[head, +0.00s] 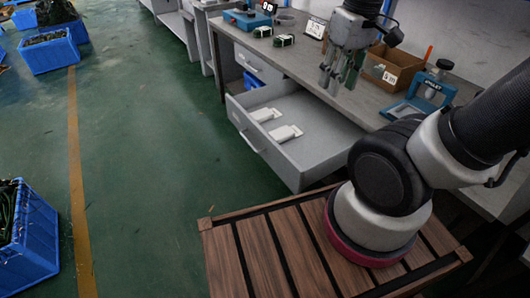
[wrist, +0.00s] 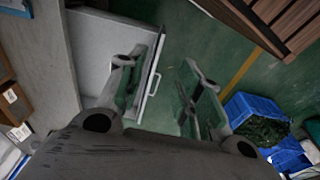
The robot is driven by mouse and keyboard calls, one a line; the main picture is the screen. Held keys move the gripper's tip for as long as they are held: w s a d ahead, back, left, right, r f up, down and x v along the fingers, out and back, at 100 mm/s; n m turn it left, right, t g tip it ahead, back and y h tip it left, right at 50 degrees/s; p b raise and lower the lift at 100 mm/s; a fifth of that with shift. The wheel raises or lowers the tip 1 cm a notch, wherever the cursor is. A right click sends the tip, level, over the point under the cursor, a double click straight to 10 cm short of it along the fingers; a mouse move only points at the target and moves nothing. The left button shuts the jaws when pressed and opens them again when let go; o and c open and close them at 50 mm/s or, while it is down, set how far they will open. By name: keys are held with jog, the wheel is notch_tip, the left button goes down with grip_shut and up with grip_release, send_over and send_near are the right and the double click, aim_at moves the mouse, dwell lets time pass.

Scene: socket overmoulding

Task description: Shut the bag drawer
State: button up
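The bag drawer (head: 305,137) is a grey drawer pulled out from under the workbench in the head view, with two white packs (head: 285,133) lying inside. Its front panel carries a bar handle (head: 250,143) facing the green floor. In the wrist view the drawer (wrist: 105,42) shows at the upper left, its handle (wrist: 155,84) just right of one finger. My gripper (head: 341,80) hangs above the bench edge, behind the drawer's front panel in the head view. In the wrist view my gripper (wrist: 165,95) has its fingers spread, with nothing between them but floor and the handle area.
The grey workbench (head: 290,62) holds a cardboard box (head: 392,68), a blue press tool (head: 425,95) and green-banded packs (head: 284,40). Another drawer front (head: 249,62) sits farther along the bench. Blue crates (head: 36,235) stand on the floor at left; the floor before the drawer is clear.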

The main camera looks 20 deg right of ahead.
jog(key=w+a+f+n, duration=0.1)
jog(key=a+f+g+h, duration=0.1)
jog(key=f, duration=0.1)
jog(key=w+a+f+n+g, duration=0.1)
jog(key=a, duration=0.1)
jog(key=shift+w+f+n, duration=0.3)
jog(key=shift+w+f, duration=0.05)
jog(key=shift+f, duration=0.05)
grip_shut()
jog(key=w+a+f+n+h, duration=0.25)
jog(key=a+f+n, duration=0.2)
jog(key=f, duration=0.35)
jog(key=w+a+f+n+t+h, duration=0.1)
jog(key=w+a+f+n+h, duration=0.15)
jog(key=a+f+n, duration=0.35)
jog(key=w+a+f+n+h, duration=0.1)
jog(key=a+f+n+h, duration=0.2)
jog(key=f, duration=0.6)
jog(key=n+t, duration=0.2)
send_near(276, 159)
jog(key=shift+x, duration=2.3)
